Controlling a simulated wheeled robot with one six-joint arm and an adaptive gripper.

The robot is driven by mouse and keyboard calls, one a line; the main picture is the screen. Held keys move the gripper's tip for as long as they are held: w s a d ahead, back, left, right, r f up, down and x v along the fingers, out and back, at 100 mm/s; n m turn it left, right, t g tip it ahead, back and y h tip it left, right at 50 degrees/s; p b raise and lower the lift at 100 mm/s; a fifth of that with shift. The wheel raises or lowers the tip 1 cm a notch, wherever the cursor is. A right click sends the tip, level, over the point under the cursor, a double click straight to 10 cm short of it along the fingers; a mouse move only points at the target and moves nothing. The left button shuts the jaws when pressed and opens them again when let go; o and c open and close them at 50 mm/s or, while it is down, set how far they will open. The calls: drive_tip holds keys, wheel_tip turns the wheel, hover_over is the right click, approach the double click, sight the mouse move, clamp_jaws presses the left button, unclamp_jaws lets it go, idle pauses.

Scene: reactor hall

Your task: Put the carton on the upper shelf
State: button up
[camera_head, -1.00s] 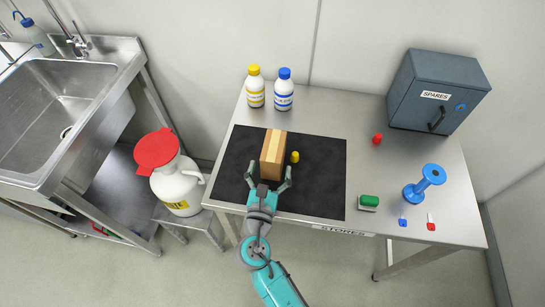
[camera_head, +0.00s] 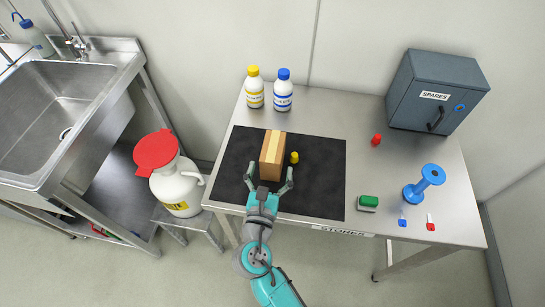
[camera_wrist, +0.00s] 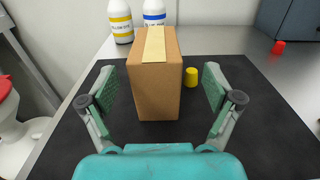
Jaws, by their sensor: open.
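The carton (camera_head: 273,156) is a brown box with a pale tape strip along its top. It stands upright on the black mat (camera_head: 320,180) on the metal table. My gripper (camera_head: 269,176) is open at the near side of the carton, with its fingers spread wide. In the wrist view the carton (camera_wrist: 154,80) stands ahead between the two fingers of my gripper (camera_wrist: 160,97), with gaps on both sides and nothing held. No upper shelf can be made out in these frames.
A small yellow cylinder (camera_head: 294,157) stands close to the carton's right side. A yellow-capped bottle (camera_head: 255,92) and a blue-capped bottle (camera_head: 284,95) stand behind. A grey SPARES cabinet (camera_head: 436,90), blue spool (camera_head: 424,185) and green-topped block (camera_head: 368,202) are to the right.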

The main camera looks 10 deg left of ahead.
sight(273, 148)
drive_tip(key=shift+w+a, duration=0.1)
drive_tip(key=shift+w, duration=3.55)
clamp_jaws()
